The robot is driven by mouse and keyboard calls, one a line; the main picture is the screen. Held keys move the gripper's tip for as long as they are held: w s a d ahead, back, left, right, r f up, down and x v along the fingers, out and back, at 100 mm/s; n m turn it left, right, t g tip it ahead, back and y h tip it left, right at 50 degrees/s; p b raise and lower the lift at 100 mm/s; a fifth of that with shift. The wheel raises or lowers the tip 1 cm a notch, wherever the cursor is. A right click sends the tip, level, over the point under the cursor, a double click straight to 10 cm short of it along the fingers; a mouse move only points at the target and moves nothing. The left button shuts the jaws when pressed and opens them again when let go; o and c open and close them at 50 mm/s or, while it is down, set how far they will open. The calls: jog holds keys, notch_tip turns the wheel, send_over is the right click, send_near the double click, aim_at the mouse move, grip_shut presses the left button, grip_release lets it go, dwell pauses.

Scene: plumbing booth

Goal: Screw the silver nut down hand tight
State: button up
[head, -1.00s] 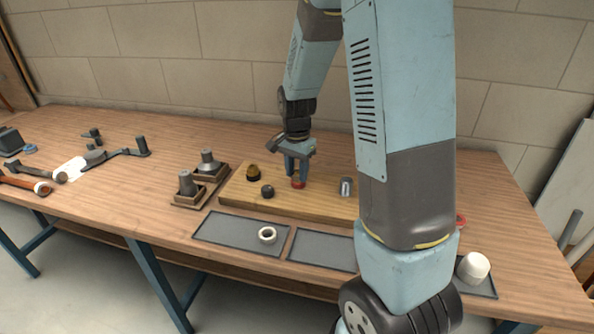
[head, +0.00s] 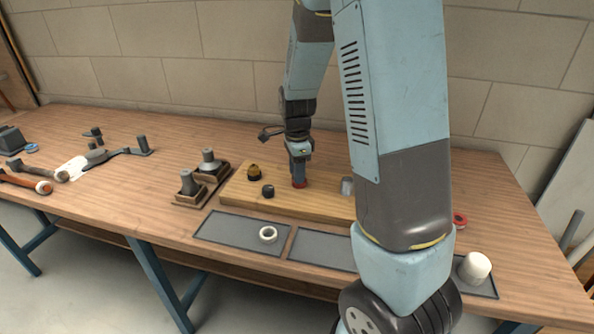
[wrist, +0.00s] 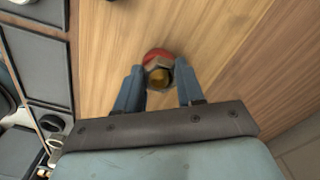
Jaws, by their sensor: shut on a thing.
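My gripper (head: 299,177) points straight down over the wooden board (head: 235,197). In the wrist view its two fingers (wrist: 158,82) stand on either side of a greyish-brown hex nut (wrist: 156,63), shut on it. A brass-coloured centre (wrist: 159,77) shows inside the nut. A red collar (wrist: 154,54) lies around the base below it; it also shows as a red spot under the fingertips in the head view (head: 299,185). The fingers hide the nut in the head view, and its thread depth cannot be seen.
A dark fitting (head: 267,191), a black and brass fitting (head: 254,171) and a grey cylinder (head: 347,186) stand on the board near my gripper. A white ring (head: 268,234) lies in the left front tray (head: 220,230). A white cap (head: 474,267) stands at the right.

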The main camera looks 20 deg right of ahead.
jog(key=o, duration=1.7)
jog(key=shift+o, duration=0.2)
jog(key=shift+r, duration=0.1)
jog(key=shift+r, duration=2.45)
